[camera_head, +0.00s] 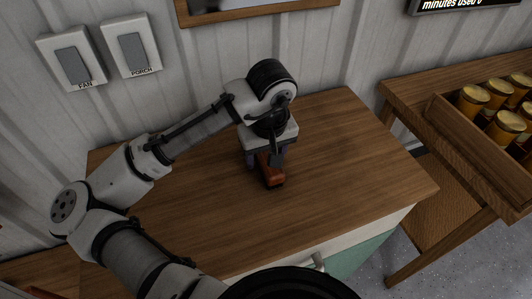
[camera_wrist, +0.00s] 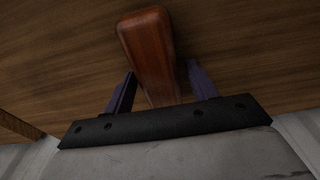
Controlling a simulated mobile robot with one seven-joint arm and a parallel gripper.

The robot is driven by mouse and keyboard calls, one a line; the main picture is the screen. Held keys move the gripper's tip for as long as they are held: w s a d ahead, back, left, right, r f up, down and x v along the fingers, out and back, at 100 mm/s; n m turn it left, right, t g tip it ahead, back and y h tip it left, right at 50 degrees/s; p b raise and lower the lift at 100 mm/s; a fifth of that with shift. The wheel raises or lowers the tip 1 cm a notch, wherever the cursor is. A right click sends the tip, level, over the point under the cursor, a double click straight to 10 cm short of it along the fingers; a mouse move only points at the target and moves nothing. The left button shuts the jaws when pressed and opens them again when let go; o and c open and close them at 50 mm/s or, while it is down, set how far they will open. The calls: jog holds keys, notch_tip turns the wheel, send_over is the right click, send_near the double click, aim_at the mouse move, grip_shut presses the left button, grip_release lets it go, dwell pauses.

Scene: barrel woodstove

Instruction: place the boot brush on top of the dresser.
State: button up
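The boot brush (camera_head: 270,172) shows as a reddish-brown wooden block on the dresser top, below my gripper. It also shows in the wrist view (camera_wrist: 150,50), running between the two fingers and away past their tips. My gripper (camera_head: 267,160) points down over the dresser (camera_head: 350,160). In the wrist view the purple fingers (camera_wrist: 160,75) stand on either side of the brush, with narrow gaps of wood surface showing beside it. The gripper is open around the brush. The brush's bristles and its near end are hidden.
The dresser top is otherwise clear, with free room right and in front of the brush. A white panelled wall (camera_head: 320,60) with two switches (camera_head: 132,50) stands behind. A wooden table (camera_head: 415,95) with several yellow-lidded jars (camera_head: 474,98) in a crate stands at right.

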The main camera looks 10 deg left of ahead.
notch_tip(320, 180, up, 12)
jog(key=s, duration=0.1)
jog(key=shift+d+r, duration=0.2)
jog(key=shift+d, duration=0.15)
dwell(0.4)
jog(key=shift+s, duration=0.2)
